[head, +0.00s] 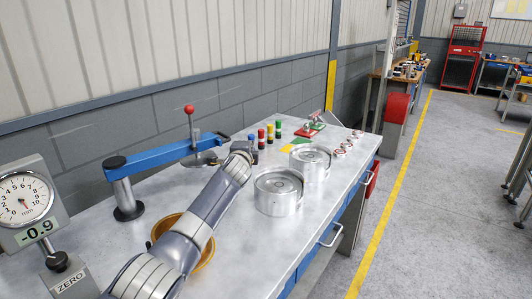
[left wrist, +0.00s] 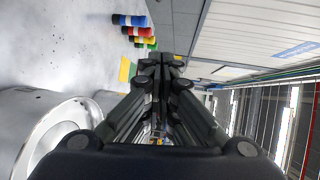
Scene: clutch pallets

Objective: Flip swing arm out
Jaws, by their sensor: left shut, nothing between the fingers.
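The blue swing arm (head: 165,155) runs from a dark round post (head: 127,200) on the bench to a red-knobbed lever (head: 190,128) with a round grey disc (head: 198,159) below it. My left arm reaches over the bench from the lower left. My left gripper (head: 248,146) is at its far end, just right of the disc, largely hidden by my wrist in the head view. In the left wrist view my left gripper (left wrist: 160,62) is shut and empty. I cannot tell whether it touches the swing arm. My right gripper is not in view.
Two silver cylinders (head: 278,193) stand right of my arm. Coloured pegs (head: 270,134) stand behind them, with several small rings (head: 345,147) farther right. An orange bowl (head: 205,259) is partly under my arm. A dial gauge (head: 25,205) stands at left.

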